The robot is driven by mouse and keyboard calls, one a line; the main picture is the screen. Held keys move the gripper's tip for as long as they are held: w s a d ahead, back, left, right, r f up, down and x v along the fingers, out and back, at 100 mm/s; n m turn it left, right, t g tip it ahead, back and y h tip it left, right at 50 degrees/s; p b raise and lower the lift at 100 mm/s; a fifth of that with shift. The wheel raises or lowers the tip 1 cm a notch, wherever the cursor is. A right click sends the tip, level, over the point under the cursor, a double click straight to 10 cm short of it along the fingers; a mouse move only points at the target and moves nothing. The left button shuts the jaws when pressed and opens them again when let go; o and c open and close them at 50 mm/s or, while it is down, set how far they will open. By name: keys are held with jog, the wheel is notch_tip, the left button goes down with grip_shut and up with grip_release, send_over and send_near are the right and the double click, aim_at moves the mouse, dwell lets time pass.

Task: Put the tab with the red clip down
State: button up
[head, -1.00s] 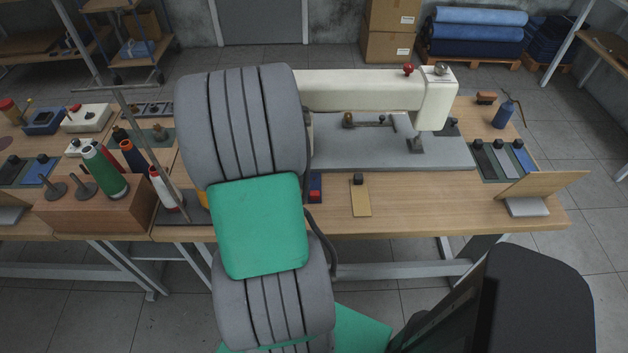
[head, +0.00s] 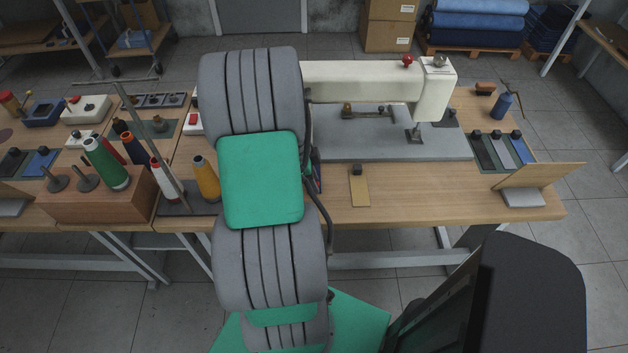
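My gripper is not visible; my own grey and green arm covers the middle of the table and hides whatever is behind it. I cannot clearly make out a tab with a red clip. A thin dark blue and red piece (head: 317,180) shows just at the right edge of my arm, mostly hidden, and I cannot tell what it is or whether it is held. A tan tab (head: 360,191) with a dark clip lies on the table to the right of it, near the front edge.
A white sewing machine (head: 435,88) stands on a grey plate (head: 385,148) behind. Several tabs with dark clips lie on a mat at right, beside a tilted wooden board (head: 545,176). Thread cones, including a yellow one (head: 206,180), stand left of my arm. Bare wood (head: 430,195) is free at front right.

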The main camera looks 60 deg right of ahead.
grip_shut()
jog(key=shift+r, duration=0.15)
